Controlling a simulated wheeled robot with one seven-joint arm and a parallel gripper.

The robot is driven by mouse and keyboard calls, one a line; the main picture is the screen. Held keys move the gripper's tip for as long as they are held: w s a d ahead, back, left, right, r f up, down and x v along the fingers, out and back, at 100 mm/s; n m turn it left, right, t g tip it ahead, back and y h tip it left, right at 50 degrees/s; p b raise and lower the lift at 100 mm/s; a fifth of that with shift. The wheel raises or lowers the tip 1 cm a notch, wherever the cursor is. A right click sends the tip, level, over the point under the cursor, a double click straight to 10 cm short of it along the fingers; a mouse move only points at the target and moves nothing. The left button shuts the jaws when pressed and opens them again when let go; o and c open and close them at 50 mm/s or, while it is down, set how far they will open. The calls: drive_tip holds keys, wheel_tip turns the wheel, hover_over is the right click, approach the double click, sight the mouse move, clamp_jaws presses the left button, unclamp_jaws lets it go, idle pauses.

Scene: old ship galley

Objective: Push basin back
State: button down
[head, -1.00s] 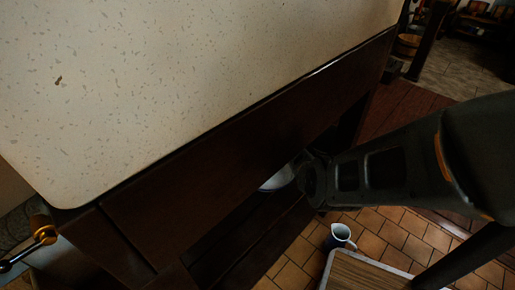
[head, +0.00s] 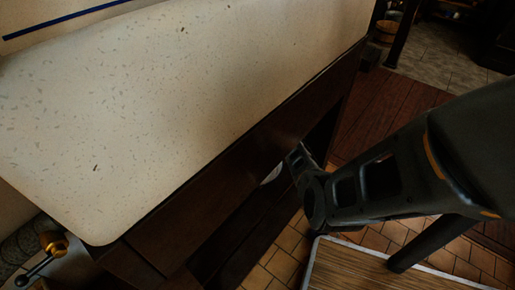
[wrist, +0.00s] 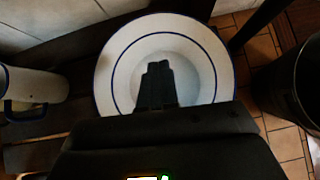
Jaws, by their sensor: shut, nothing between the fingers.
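The basin (wrist: 203,64) is white with dark blue rings and fills the middle of the wrist view. It rests on a dark slatted low shelf under the counter. In the head view only a pale sliver of the basin (head: 271,175) shows below the counter edge; the rest is hidden by the counter and my arm. My gripper (wrist: 158,70) is shut and empty, its fingertips over the basin's inside. I cannot tell whether they touch it. In the head view my arm reaches in from the right under the counter, and the fingertips are hidden.
A speckled pale countertop (head: 190,90) with a dark wooden front stands above the shelf. A white jug with a blue rim (wrist: 30,90) stands left of the basin. A dark round container (wrist: 298,85) is at the right. A wooden-topped piece with a pale edge (head: 360,270) is below my arm.

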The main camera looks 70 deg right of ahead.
drive_tip(key=c, duration=1.8)
unclamp_jaws()
drive_tip(key=shift+c, duration=0.2)
drive_tip(key=shift+o, duration=0.7)
drive_tip(key=shift+f, duration=0.1)
drive_tip(key=o, duration=0.5)
drive_tip(key=a+n, duration=0.1)
drive_tip(key=s+a+f+n, duration=0.2)
drive_tip(key=shift+s+a+g, duration=0.2)
drive_tip(key=shift+a+g, duration=0.1)
drive_tip(key=shift+g, duration=0.1)
drive_tip(key=shift+c, duration=0.2)
drive_tip(key=s+a+n, duration=0.1)
drive_tip(key=a, duration=0.1)
drive_tip(key=s+a+f+n, duration=0.1)
drive_tip(key=a+n, duration=0.1)
drive_tip(key=s+a+n+b, duration=0.1)
drive_tip(key=a+n, duration=0.1)
drive_tip(key=shift+s+f+g+h, duration=0.1)
drive_tip(key=shift+f+g+h, duration=0.25)
drive_tip(key=shift+g+h, duration=0.05)
drive_tip(key=shift+s+d+f+n+g+b, duration=0.1)
drive_tip(key=shift+s+f+n+g+b, duration=0.15)
drive_tip(key=shift+s+n+g+b, duration=0.45)
drive_tip(key=shift+s+d+f+n+g+b, duration=0.1)
drive_tip(key=shift+f+n+g+b, duration=0.3)
drive_tip(key=shift+n, duration=0.55)
drive_tip(key=shift+s+f+n+g+b, duration=0.15)
drive_tip(key=shift+s+n+g+b, duration=0.25)
drive_tip(key=shift+n+b, duration=0.4)
